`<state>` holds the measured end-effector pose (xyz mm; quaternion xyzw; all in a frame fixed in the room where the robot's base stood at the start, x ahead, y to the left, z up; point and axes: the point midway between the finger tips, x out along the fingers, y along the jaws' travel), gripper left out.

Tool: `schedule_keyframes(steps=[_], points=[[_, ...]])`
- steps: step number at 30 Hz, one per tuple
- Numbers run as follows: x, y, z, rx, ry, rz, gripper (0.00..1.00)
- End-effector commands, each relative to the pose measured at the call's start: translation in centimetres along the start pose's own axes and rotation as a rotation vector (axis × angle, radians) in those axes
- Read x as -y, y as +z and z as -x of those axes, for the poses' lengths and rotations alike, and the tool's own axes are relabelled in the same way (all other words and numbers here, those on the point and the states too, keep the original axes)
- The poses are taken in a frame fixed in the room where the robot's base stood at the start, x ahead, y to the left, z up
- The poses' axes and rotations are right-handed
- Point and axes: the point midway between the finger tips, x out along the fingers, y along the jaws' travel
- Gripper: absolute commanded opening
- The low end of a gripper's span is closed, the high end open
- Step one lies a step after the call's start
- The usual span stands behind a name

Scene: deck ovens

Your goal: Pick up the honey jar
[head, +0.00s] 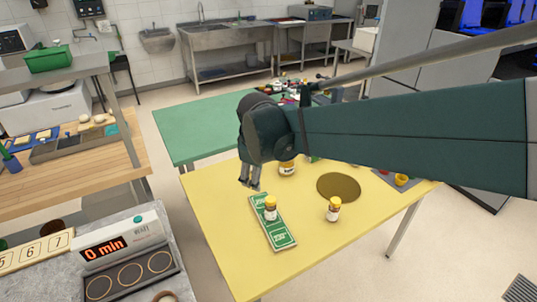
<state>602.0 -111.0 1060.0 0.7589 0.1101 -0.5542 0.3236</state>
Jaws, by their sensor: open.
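My gripper (249,187) points down over the left part of the yellow table (225,245). It is open and empty. A squat jar with a pale label (287,169) stands just right of my gripper, its top partly hidden by my arm. A similar small bottle (333,213) stands further right. The labels are too small to read, so I cannot tell which is the honey jar.
A round brown mat (338,188) lies on the yellow table. A grey tray with small coloured items (402,181) is at its right end. A green table (188,138) stands behind, with clutter partly behind my arm. The yellow table's front part is clear.

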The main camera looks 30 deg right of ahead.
Motion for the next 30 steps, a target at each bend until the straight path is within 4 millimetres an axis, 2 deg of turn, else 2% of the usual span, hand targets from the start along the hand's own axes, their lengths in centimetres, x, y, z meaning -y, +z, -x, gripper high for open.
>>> schedule_keyframes(steps=[1, 17, 30], points=[[-1.0, -0.3, -0.2, 0.011, 0.0, 0.022, 0.62], [-8.2, -1.4, -4.8, 0.134, -0.031, 0.287, 0.62], [-13.6, -1.2, -9.9, 0.229, -0.086, 0.502, 0.62]])
